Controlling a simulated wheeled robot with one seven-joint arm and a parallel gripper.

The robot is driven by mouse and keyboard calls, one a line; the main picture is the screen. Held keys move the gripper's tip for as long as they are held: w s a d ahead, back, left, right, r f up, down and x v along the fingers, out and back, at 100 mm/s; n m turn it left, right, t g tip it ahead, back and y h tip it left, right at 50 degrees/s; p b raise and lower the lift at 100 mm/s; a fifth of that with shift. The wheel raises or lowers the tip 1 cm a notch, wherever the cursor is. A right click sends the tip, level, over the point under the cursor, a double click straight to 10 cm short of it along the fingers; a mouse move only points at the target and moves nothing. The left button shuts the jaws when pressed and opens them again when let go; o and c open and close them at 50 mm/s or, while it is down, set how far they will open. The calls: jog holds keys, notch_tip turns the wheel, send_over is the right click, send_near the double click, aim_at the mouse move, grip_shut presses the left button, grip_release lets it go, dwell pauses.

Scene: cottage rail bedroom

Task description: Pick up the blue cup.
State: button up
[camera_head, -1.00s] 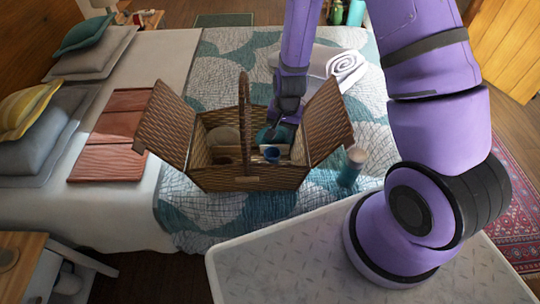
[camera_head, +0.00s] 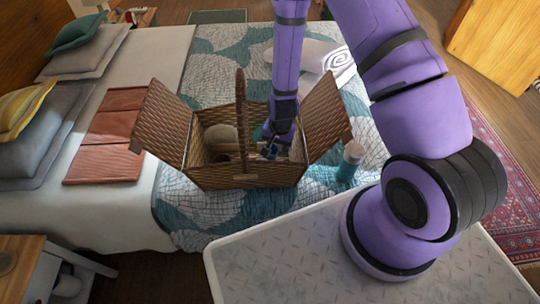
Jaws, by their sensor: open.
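A small blue cup (camera_head: 270,151) is inside the open wicker basket (camera_head: 246,182), in its right half near the front wall. My gripper (camera_head: 272,146) points down into the basket from above, right at the cup. The gripper and wrist cover most of the cup, and only a bit of blue shows. The fingers are open; whether they are around the cup or just above it I cannot tell.
The basket stands on the bed with both lids (camera_head: 163,122) raised and an arched handle (camera_head: 240,115) across its middle. A round beige item (camera_head: 220,134) lies in its left half.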

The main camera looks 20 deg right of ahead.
aim_at(276, 151)
jog(key=shift+w+f, duration=0.2)
jog(key=shift+f, duration=1.9)
grip_shut()
